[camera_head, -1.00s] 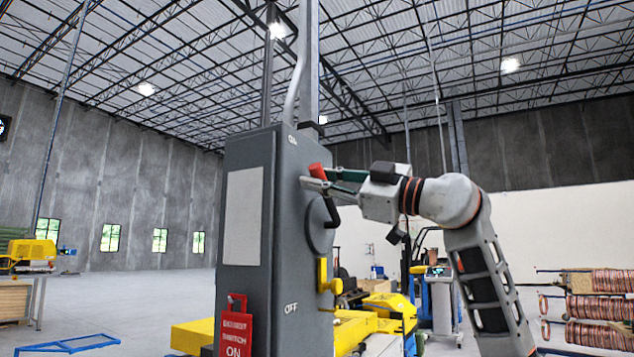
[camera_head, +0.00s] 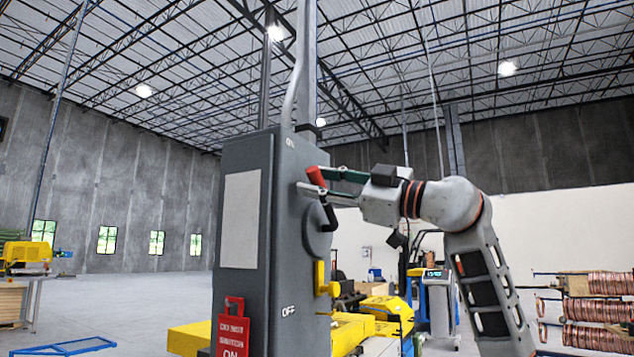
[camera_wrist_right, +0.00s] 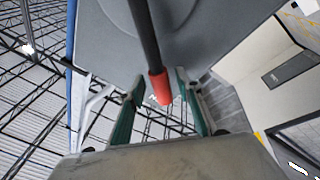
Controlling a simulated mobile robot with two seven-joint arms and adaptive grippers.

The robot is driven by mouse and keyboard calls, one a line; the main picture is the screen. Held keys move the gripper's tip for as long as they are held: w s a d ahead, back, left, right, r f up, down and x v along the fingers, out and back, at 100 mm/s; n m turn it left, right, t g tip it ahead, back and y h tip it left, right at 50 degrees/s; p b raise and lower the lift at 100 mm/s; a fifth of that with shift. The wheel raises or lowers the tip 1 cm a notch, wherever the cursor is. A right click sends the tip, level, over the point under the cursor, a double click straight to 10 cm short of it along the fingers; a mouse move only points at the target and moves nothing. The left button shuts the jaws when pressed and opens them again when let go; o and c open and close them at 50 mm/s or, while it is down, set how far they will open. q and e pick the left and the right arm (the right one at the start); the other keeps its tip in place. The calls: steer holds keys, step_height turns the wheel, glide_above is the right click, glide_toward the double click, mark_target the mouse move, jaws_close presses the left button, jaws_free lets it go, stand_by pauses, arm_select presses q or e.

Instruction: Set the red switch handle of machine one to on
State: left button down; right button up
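The red switch handle (camera_head: 316,176) is a dark bent lever with a red grip, on the side of a tall grey switch box (camera_head: 240,300). It points up, towards the ON label (camera_head: 290,143) and away from the OFF label (camera_head: 288,311). My right gripper (camera_head: 318,180) is at the red grip, with its fingers apart. In the right wrist view, the red grip (camera_wrist_right: 158,87) lies between the two open fingers (camera_wrist_right: 157,92), with gaps visible on both sides. My left gripper is not in view.
A red tag (camera_head: 233,330) hangs on the front of the box. A yellow latch (camera_head: 322,280) sticks out below the handle's round hub (camera_head: 317,238). Yellow machinery (camera_head: 385,308) stands behind the box. Copper coils (camera_head: 597,311) are at the far right.

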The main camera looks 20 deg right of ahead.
steer(key=v, duration=1.1)
steer(key=shift+s+d, duration=0.2)
